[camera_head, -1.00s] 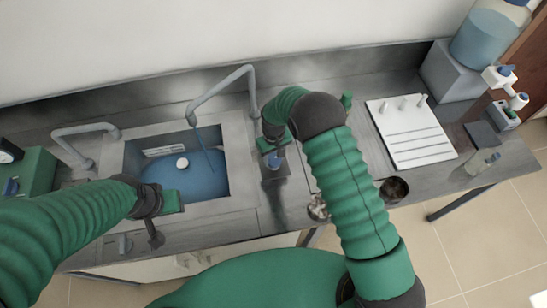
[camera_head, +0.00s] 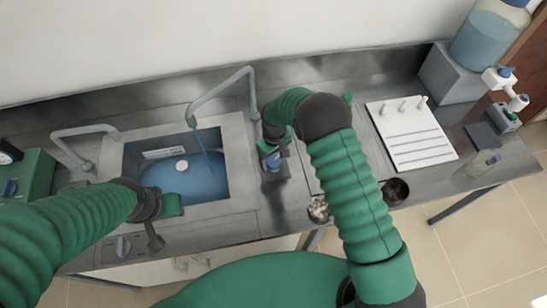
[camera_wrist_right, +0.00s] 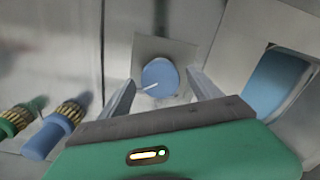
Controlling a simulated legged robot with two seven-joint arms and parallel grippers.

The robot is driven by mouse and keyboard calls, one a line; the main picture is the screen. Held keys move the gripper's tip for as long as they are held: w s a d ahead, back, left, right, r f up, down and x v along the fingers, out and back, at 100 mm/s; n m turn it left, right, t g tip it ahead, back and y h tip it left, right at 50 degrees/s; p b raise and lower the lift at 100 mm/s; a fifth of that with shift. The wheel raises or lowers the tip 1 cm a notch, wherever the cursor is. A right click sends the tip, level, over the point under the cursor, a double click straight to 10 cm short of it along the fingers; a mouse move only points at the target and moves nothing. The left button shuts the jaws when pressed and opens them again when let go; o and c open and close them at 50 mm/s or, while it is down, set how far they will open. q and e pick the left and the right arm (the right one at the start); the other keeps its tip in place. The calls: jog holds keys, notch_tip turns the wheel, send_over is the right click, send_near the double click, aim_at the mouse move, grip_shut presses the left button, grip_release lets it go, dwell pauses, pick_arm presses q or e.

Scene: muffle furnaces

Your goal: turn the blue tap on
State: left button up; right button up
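The blue tap (camera_wrist_right: 160,78) is a round blue knob with a white mark, on a square plate in the right wrist view. The mark points to the lower left. It also shows partly in the head view (camera_head: 273,162), beside the sink. My right gripper (camera_wrist_right: 162,92) is open, with one finger on each side of the knob; I cannot tell whether they touch it. In the head view my right gripper (camera_head: 272,152) is above the tap. A thin blue stream (camera_head: 203,148) runs from the tall spout (camera_head: 222,88) into the sink (camera_head: 240,165). My left gripper (camera_head: 160,215) is over the sink's front left; its fingers are unclear.
Blue and green brass-ringed fittings (camera_wrist_right: 52,130) stand left of the knob in the wrist view. A second spout (camera_head: 85,132) is at the sink's left. A white rack (camera_head: 412,135) and a bottle (camera_head: 490,35) stand at the right.

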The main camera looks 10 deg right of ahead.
aim_at(274, 160)
jog(key=shift+f, duration=0.1)
jog(key=shift+w+r, duration=0.1)
jog(key=shift+r, duration=0.1)
notch_tip(274, 160, up, 16)
jog(key=b, duration=0.3)
jog(key=shift+r, duration=0.2)
